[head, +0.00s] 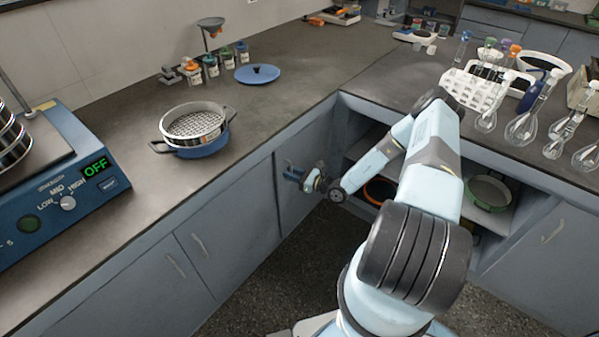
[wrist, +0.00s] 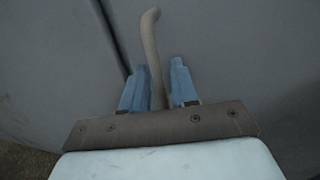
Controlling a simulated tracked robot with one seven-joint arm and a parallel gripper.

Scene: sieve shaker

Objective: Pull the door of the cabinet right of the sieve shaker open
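The blue sieve shaker (head: 60,190) stands on the left counter, its display reading OFF. Below that counter is a row of grey-blue cabinet doors. My gripper (head: 306,176) is at the far door of this row (head: 291,215), near the inner corner. In the wrist view, a pale bar handle (wrist: 151,40) stands on a grey door face (wrist: 230,50). The two blue fingers of my gripper (wrist: 160,88) lie on either side of the handle's lower part. Gaps look very small, and I cannot tell whether they press on it. A dark seam runs left of the handle; the door looks closed.
A pan with a sieve (head: 194,128), several small jars and a blue lid (head: 257,74) are on the left counter. Open shelves with a green pot (head: 489,190) are right of my arm. Glassware and a white rack (head: 487,90) stand above. Dark floor lies below the doors.

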